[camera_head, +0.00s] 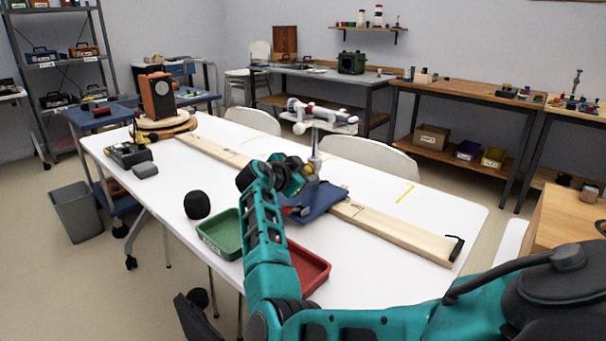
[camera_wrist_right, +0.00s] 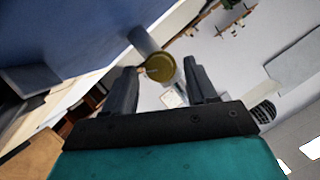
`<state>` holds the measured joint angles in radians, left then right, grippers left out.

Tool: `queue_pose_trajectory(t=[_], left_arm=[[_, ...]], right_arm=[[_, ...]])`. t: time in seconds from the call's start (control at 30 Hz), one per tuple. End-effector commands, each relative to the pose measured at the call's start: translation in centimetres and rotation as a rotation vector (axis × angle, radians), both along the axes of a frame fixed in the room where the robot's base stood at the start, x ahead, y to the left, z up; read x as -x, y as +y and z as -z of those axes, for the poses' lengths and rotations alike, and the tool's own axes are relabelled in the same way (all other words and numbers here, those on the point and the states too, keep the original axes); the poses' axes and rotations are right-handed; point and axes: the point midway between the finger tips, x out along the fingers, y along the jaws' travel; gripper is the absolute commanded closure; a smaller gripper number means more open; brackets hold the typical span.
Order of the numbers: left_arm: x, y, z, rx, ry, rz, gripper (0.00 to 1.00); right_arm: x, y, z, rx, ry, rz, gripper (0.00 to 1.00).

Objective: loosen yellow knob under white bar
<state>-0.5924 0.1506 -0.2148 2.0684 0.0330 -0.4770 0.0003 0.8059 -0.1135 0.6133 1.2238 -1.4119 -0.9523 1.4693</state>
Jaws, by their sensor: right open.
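The yellow knob (camera_wrist_right: 160,67) shows in the right wrist view as a round disc beside a grey post (camera_wrist_right: 143,41). My right gripper (camera_wrist_right: 159,72) is open, with one dark finger on each side of the knob in that picture; whether the fingertips reach around it I cannot tell. In the head view the white bar (camera_head: 335,119) lies across the top of an upright post (camera_head: 315,156), with a grey and red device on it. My right gripper (camera_head: 299,180) is close to this post, below the bar. My left gripper is out of view.
An orange speaker (camera_head: 157,96) stands at the far left. The table's right front is clear.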

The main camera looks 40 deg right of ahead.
Motion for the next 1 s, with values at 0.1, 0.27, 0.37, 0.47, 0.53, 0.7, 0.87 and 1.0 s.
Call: queue_pose_trajectory(t=[0.1,0.27,0.37,0.47,0.53,0.7,0.87,1.0], left_arm=[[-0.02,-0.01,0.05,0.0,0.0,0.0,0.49],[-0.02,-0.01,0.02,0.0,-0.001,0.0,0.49],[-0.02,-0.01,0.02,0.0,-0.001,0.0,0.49],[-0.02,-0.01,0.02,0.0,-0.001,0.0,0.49],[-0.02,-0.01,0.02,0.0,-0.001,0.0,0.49],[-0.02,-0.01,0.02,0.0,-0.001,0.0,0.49],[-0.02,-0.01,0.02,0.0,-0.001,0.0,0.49],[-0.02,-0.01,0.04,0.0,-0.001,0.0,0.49]], right_arm=[[-0.1,-0.37,0.1,-0.001,-0.002,0.001,0.43],[-0.12,-0.39,0.11,-0.001,-0.002,0.0,0.43],[-0.11,-0.38,0.1,-0.001,-0.002,0.001,0.46],[-0.11,-0.36,0.1,0.0,-0.001,0.0,0.56],[-0.11,-0.36,0.1,0.0,-0.001,0.0,0.62],[-0.11,-0.35,0.11,0.0,-0.001,0.0,0.79],[-0.11,-0.33,0.12,0.0,-0.001,0.0,0.94],[-0.11,-0.33,0.12,0.0,0.001,0.0,0.99]])
